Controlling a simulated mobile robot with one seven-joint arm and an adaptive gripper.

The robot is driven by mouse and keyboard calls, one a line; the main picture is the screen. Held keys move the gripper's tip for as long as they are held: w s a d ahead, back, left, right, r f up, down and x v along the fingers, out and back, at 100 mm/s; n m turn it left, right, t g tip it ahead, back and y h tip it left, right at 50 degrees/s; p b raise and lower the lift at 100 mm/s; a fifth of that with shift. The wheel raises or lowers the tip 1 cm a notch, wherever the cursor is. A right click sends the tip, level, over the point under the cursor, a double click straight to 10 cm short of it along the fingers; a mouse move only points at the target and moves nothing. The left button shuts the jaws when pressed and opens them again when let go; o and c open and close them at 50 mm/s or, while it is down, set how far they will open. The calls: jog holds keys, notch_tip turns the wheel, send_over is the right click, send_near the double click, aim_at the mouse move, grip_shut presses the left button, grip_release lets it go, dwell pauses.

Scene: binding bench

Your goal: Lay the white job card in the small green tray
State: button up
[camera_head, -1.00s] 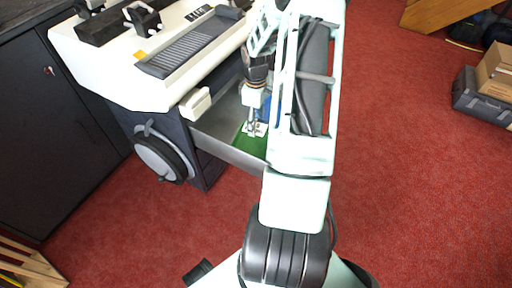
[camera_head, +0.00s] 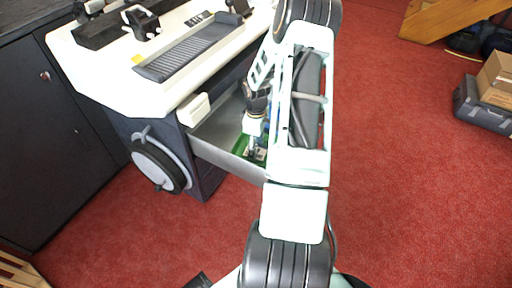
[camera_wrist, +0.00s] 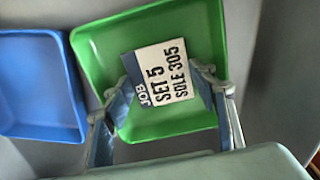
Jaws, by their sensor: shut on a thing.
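The white job card (camera_wrist: 165,72), with a blue band and the print "SET 5 SOLE 305", sits between the two fingers of my gripper (camera_wrist: 163,92) in the wrist view. My gripper is shut on it by its side edges. The small green tray (camera_wrist: 95,45) lies beneath the card, which appears within its outline. I cannot tell if the card touches the tray floor. In the head view my gripper (camera_head: 252,152) reaches down into an open drawer, over the green tray (camera_head: 239,146), mostly hidden by my arm.
A blue tray (camera_wrist: 40,85) lies just left of the green one in the wrist view. The grey drawer (camera_head: 215,150) has a raised front wall.

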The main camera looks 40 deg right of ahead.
jog(key=o, duration=0.8)
jog(key=shift+f, duration=0.15)
jog(key=shift+c, duration=0.2)
notch_tip(320, 180, up, 12)
jog(key=p, duration=0.4)
jog(key=shift+r, duration=0.2)
